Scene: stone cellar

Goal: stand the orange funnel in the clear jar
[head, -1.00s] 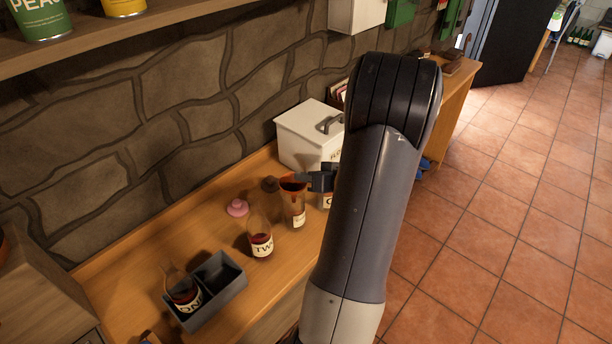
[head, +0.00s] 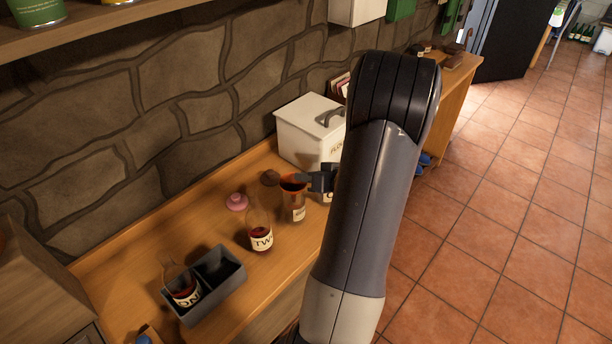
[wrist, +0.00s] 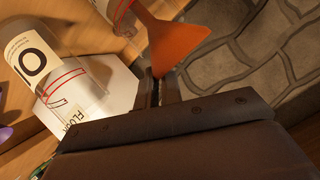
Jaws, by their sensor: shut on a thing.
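The orange funnel (head: 292,185) is at the mouth of the clear jar (head: 298,211), which stands on the counter with a pale label. My gripper (head: 318,181) is shut on the funnel's rim from the right. In the wrist view, the funnel (wrist: 180,42) has its wide rim at my jaws (wrist: 158,88) and narrows towards the jar (wrist: 121,14) at the top. The spout's tip is hidden, and I cannot tell whether the funnel touches the jar.
A bottle labelled TWO (head: 261,238) stands just left of the jar. A grey two-part caddy (head: 224,293) holds another bottle (head: 183,290). A pink-lidded thing (head: 237,202) and a white flour box (head: 303,133) stand behind. Another labelled jar (wrist: 30,52) is close by.

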